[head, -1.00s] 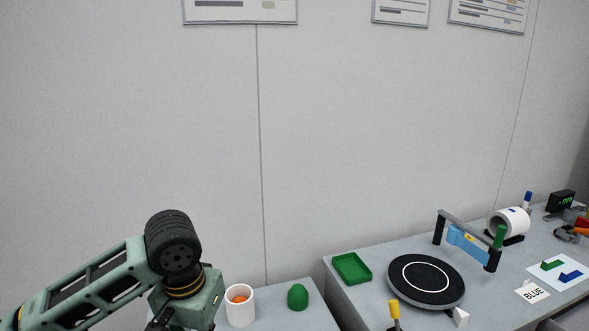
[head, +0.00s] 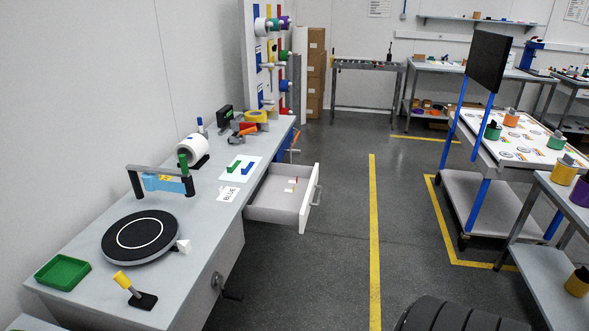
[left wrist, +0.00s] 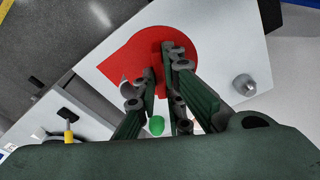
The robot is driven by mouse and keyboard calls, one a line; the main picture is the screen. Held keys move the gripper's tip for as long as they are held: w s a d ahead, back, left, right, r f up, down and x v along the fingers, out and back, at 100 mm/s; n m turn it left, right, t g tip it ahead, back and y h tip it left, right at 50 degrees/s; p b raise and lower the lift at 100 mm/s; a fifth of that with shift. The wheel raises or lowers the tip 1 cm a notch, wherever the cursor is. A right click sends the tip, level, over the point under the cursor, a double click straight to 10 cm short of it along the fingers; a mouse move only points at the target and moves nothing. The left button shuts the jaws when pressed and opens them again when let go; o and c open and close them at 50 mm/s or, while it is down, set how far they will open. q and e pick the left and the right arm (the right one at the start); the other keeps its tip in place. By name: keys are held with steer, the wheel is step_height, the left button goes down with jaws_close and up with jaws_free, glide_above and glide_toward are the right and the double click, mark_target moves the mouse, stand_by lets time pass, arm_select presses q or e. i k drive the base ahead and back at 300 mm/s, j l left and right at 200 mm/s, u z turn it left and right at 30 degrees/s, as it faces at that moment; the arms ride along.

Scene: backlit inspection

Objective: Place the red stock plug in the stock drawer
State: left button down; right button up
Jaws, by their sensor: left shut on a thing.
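My left gripper (left wrist: 163,78) shows only in the left wrist view. Its fingers are shut on the red stock plug (left wrist: 135,62), a wide red shape at and beyond the fingertips. The fingers hide part of it, and a pale surface lies behind it. The stock drawer (head: 261,213) stands pulled out from the bench in the head view, with a few small pieces inside. The plug is not visible in the head view. My right gripper is in neither current view.
A crank handle (head: 226,290) sticks out from the bench. The floor (head: 325,260) right of the drawer is clear.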

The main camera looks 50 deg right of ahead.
mark_target(276, 190)
steer(key=i+l+z, duration=0.1)
steer(key=l+z, duration=0.15)
steer(key=z, duration=0.2)
steer(key=i+l+z, duration=0.15)
steer(key=z, duration=0.25)
steer(key=i+l+z, duration=0.2)
steer(key=z, duration=0.25)
steer(key=i+l+z, duration=0.2)
steer(key=z, duration=0.2)
steer(key=i+l+z, duration=0.1)
steer(key=i, duration=0.45)
steer(key=i+l+z, duration=0.15)
steer(key=i, duration=0.4)
